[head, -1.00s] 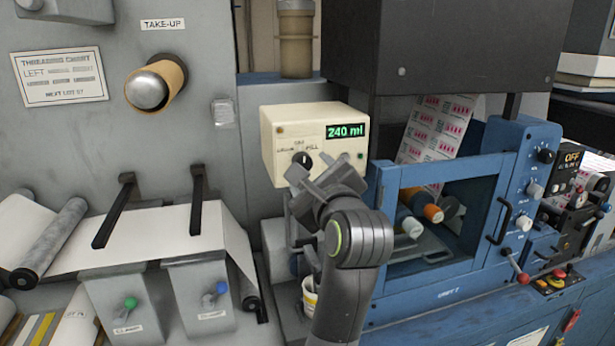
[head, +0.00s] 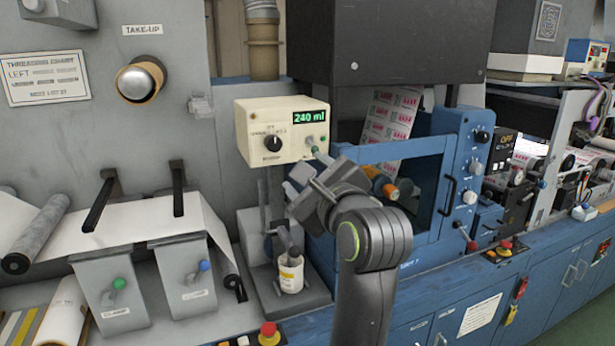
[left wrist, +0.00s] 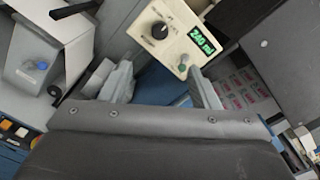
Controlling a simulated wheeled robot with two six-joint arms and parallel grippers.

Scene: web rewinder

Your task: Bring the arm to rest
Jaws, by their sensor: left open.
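My left arm reaches up from the bottom of the head view. Its left gripper (head: 302,170) is open and empty, just in front of the lower right of a cream dispenser box (head: 255,150). The box has a green display (head: 310,117) reading 240 ml and a black knob (head: 272,143). In the left wrist view the open fingers (left wrist: 160,72) have the box (left wrist: 155,12) and its knob (left wrist: 160,30) beyond them, with nothing between the tips. I cannot tell whether a finger touches the box. My right gripper is not in view.
A white cup (head: 291,274) stands under the dispenser on a grey base (head: 300,302). A blue machine frame (head: 455,190) is close on the right. Clamp boxes (head: 185,277) and black bars (head: 178,188) are on the left. A red button (head: 269,332) sits at the front.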

